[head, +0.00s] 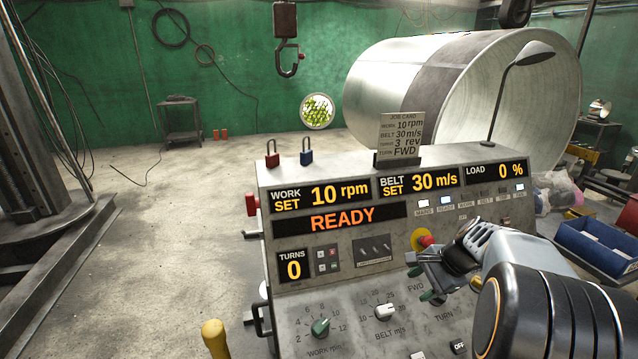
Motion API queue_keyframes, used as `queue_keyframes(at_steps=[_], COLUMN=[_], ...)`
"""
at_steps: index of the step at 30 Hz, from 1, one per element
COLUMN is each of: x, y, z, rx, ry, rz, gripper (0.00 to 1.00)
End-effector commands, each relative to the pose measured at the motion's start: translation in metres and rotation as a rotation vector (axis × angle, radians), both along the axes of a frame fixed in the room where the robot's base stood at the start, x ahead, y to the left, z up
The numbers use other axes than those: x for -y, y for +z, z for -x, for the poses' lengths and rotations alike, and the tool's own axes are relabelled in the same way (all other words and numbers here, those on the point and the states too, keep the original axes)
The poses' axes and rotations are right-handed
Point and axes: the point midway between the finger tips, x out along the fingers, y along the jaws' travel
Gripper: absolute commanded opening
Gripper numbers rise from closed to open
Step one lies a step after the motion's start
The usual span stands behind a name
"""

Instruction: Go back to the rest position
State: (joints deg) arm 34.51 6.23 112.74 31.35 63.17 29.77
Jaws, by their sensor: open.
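My gripper (424,284) is open and empty, in front of the right half of the grey control panel (349,275). Its two green-tipped fingers point left, near the FWD marking and below the red-and-yellow stop button (421,240). The gripper partly hides the stop button and the switches behind it. My arm comes in from the lower right. I cannot tell whether the fingertips touch the panel. The panel shows 10 rpm, 30 m/s, load 0 %, turns 0 and READY. The green knob (320,327) and the white knob (384,311) are uncovered.
A job card (401,135), a red padlock (272,153) and a blue padlock (306,151) are on top of the panel. A desk lamp (520,55) rises behind. A large metal drum (400,80) stands at the back. Blue bins (590,245) are at right.

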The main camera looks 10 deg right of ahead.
Motion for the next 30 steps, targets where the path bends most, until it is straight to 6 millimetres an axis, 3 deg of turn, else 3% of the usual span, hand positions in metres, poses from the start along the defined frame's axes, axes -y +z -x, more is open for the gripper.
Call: queue_keyframes(at_steps=[2,5,12,16,24,30], x=[0.003,-0.003,-0.068,-0.101,-0.145,-0.153], y=[-0.006,-0.022,-0.012,-0.004,0.017,0.020], z=[0.004,0.031,0.081,0.103,0.122,0.122], rx=[0.008,-0.005,0.070,0.135,0.279,0.304], ry=[0.061,0.251,0.817,1.053,1.236,1.261], rz=[0.045,0.167,0.492,0.632,0.749,0.756], gripper=[0.52,0.52,0.52,0.52,0.52,0.52])
